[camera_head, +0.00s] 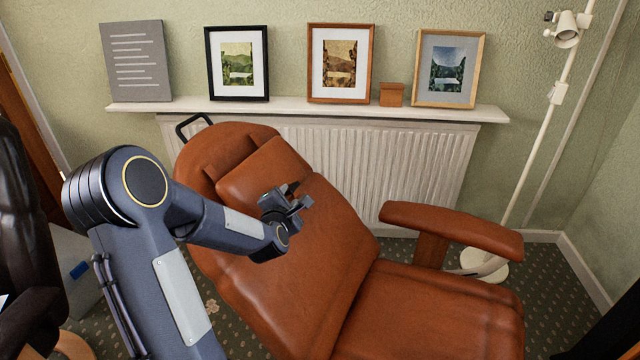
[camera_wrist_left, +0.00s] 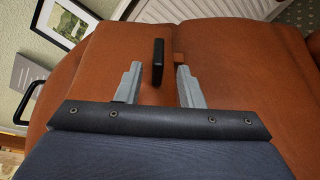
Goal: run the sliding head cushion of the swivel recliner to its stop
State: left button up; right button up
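The swivel recliner (camera_head: 320,250) is brown leather, its back tilted and its seat at the lower right. The head cushion (camera_head: 262,170) is a padded block on the upper backrest; it also shows in the wrist view (camera_wrist_left: 112,58). A black upright tab (camera_wrist_left: 158,50) stands at the cushion's lower edge. My left gripper (camera_head: 298,203) is over this edge, its fingers apart in the wrist view (camera_wrist_left: 158,66) with the tab between them. A gap shows on each side of the tab. My right gripper is out of view.
A black bar handle (camera_head: 193,122) tops the recliner. An armrest (camera_head: 450,228) is at its right. Behind stand a white radiator (camera_head: 400,160) and a shelf (camera_head: 300,108) with framed pictures. A white floor lamp (camera_head: 540,130) is at the right, a dark chair (camera_head: 25,230) at the left.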

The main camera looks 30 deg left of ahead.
aim_at(293, 184)
pick_arm(q)
jog(key=x, duration=0.7)
jog(key=shift+w+a, duration=0.15)
